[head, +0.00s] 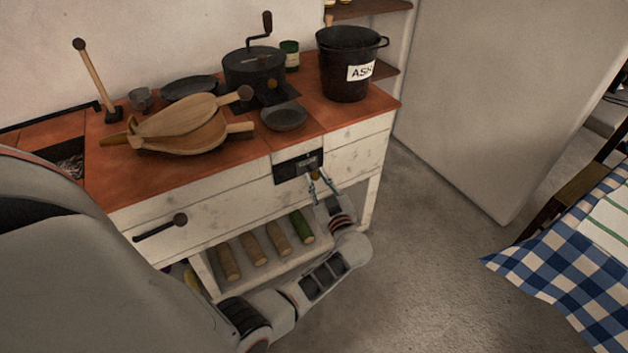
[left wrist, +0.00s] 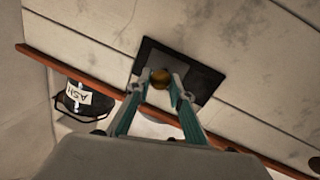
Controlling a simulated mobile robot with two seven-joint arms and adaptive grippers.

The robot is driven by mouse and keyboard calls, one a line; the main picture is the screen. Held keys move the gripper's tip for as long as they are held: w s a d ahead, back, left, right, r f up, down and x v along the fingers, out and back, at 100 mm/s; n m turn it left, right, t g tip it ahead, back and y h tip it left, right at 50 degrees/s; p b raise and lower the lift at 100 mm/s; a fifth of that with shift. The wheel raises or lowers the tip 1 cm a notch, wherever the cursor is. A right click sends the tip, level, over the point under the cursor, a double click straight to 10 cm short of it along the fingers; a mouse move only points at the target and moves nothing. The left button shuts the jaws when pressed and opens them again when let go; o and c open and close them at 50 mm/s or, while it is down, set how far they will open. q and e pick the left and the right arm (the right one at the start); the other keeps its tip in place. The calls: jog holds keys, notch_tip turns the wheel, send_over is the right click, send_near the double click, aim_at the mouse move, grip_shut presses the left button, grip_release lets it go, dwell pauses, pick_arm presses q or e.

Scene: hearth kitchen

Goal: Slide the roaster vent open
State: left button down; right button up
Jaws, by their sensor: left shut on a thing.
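The vent is a dark metal plate (head: 287,170) set in the white front of the counter, below the roaster. It also shows in the left wrist view as a dark plate (left wrist: 207,82) with a lighter grey panel. A round brass knob (left wrist: 160,76) sticks out from it. My left gripper (head: 316,177) is at the plate's right part in the head view, its fingers shut on the knob from both sides. The fingers partly hide the knob. The black roaster (head: 254,68) with its crank stands on the counter above. My right gripper is not in view.
On the red counter top (head: 120,180) are wooden bellows (head: 180,124), dark pans and an ash bucket (head: 345,75). A shelf with several logs (head: 278,238) lies below the vent. A checked tablecloth (head: 570,250) is at the right; bare floor lies between.

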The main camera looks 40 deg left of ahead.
pick_arm(q)
jog(key=shift+w+d+r, duration=0.15)
jog(key=shift+w, duration=0.05)
jog(key=c, duration=2)
grip_release()
jog(key=shift+o, duration=1.1)
jog(key=shift+w, duration=0.1)
jog(key=shift+s+d, duration=0.15)
jog(key=shift+s, duration=0.05)
jog(key=v, duration=0.7)
